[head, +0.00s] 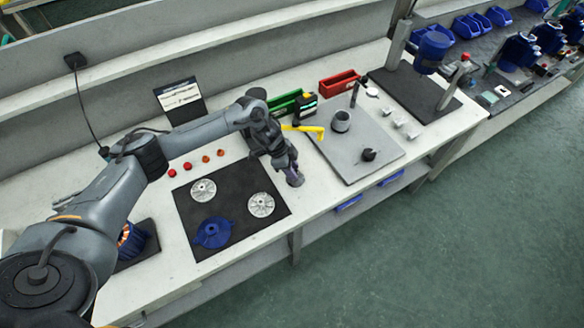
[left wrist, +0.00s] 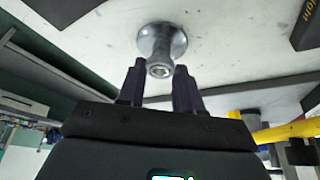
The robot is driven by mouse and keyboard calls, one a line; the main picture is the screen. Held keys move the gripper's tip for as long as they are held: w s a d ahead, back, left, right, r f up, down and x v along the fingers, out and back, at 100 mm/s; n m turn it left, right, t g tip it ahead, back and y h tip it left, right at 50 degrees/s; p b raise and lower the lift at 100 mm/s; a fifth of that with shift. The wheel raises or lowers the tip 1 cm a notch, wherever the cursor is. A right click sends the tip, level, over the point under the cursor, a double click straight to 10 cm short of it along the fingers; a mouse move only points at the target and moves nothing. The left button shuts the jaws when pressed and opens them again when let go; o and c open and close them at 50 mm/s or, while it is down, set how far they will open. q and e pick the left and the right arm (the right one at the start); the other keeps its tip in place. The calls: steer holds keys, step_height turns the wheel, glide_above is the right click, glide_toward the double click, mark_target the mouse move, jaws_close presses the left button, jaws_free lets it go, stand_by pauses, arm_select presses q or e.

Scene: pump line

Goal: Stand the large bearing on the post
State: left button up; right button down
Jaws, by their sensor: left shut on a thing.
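My left gripper (head: 286,168) reaches down at the front right of the black mat, over the white bench. It also shows in the left wrist view (left wrist: 160,85), its two dark fingers close on either side of a small grey ring-like piece (left wrist: 159,70), which looks like the large bearing. Directly beyond it is a shiny metal post (left wrist: 160,45) with a wide round flange on the bench. The ring lines up with the post's near end; I cannot tell whether it is fully seated. In the head view the gripper mostly hides them. My right gripper is not in view.
The black mat (head: 238,180) carries silver discs (head: 203,190) and a blue cover (head: 213,232). A grey board (head: 350,172) to the right holds a dark cup (head: 341,121) and small parts. A yellow tool (head: 308,130) lies close behind the gripper. Green and red bins stand at the back.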

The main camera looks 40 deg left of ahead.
arm_select(q)
steer(key=shift+f, duration=0.15)
steer(key=o, duration=1.1)
step_height(320, 180, up, 6)
steer(key=p, duration=0.6)
